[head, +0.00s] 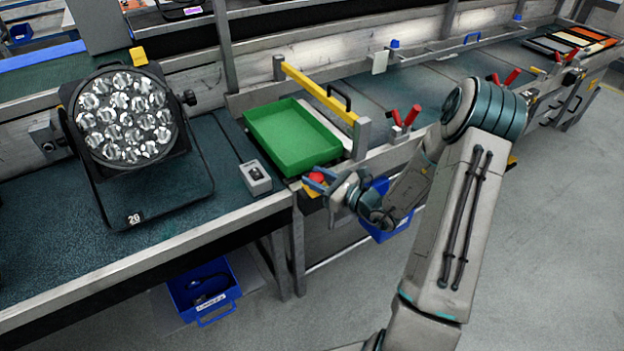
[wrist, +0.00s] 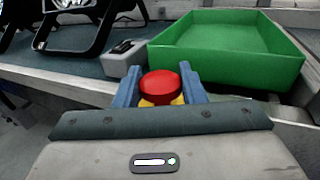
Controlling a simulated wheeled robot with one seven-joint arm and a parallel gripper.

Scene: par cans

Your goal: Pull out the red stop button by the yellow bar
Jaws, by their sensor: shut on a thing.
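The red stop button (head: 317,178) sits on a yellow base at the front edge of the bench, just below the green tray. In the wrist view the red button (wrist: 159,86) shows between the two blue fingers of my gripper (wrist: 160,92), with bits of its yellow base (wrist: 147,103) beside and below it. My gripper (head: 318,179) is shut on the stop button, one finger on each side. The exact contact points are hidden behind the gripper body.
The green tray (head: 262,118) lies right behind the button. A small grey switch box (head: 256,178) stands to its left, beside a large par can (head: 125,115). Red-handled clamps (head: 412,116) stand to the right. A blue bin (head: 203,290) is under the bench.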

